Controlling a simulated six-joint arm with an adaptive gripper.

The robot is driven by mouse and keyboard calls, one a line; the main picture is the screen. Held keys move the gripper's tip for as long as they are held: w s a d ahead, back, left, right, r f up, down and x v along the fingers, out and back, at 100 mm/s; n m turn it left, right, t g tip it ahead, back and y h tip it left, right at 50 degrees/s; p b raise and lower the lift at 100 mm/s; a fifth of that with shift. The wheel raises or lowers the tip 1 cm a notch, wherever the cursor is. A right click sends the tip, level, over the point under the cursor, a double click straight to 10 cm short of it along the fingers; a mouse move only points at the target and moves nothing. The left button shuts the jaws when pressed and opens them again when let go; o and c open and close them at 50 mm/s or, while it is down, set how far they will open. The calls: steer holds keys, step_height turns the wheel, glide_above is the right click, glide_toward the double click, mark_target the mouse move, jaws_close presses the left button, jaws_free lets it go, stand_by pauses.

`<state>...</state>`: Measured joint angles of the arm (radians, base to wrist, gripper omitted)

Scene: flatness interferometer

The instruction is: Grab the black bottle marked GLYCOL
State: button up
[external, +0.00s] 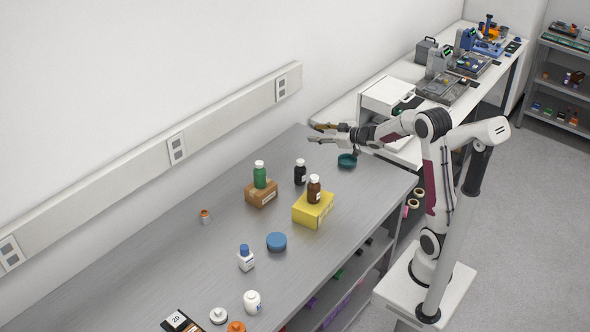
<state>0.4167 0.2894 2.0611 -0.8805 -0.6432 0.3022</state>
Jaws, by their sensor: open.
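A small black bottle (300,174) with a white cap stands upright on the grey bench. It has a pale label whose lettering is too small to read. It stands between a green bottle (260,176) on a brown box and a brown bottle (314,190) on a yellow box. My gripper (312,133) is open and empty, above the far end of the bench. It is beyond the black bottle in the picture, apart from it, with its fingers pointing left.
The brown box (262,198) and yellow box (313,214) flank the black bottle closely. A teal round dish (347,161) lies below my forearm. A blue round lid (276,241) and white bottles (246,260) are nearer the front. The bench's left part is mostly clear.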

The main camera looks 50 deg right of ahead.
step_height(320, 180, down, 7)
steer(key=w+n+y, duration=0.2)
steer(key=y, duration=0.3)
steer(key=n+y, duration=0.1)
steer(key=y, duration=0.4)
glide_toward(300, 161)
steer(key=shift+w+a+f+g, duration=0.1)
steer(key=shift+w+g, duration=0.05)
steer(key=shift+w, duration=0.45)
steer(key=shift+w+f+g, duration=0.15)
steer(key=shift+w, duration=0.45)
steer(key=shift+x, duration=1.3)
steer(key=shift+a, duration=0.1)
steer(key=shift+s+a+x, duration=0.1)
steer(key=shift+a+x, duration=0.05)
steer(key=shift+x, duration=0.7)
steer(key=shift+s+a+x, duration=0.15)
steer(key=shift+x, duration=1.6)
steer(key=shift+r, duration=0.1)
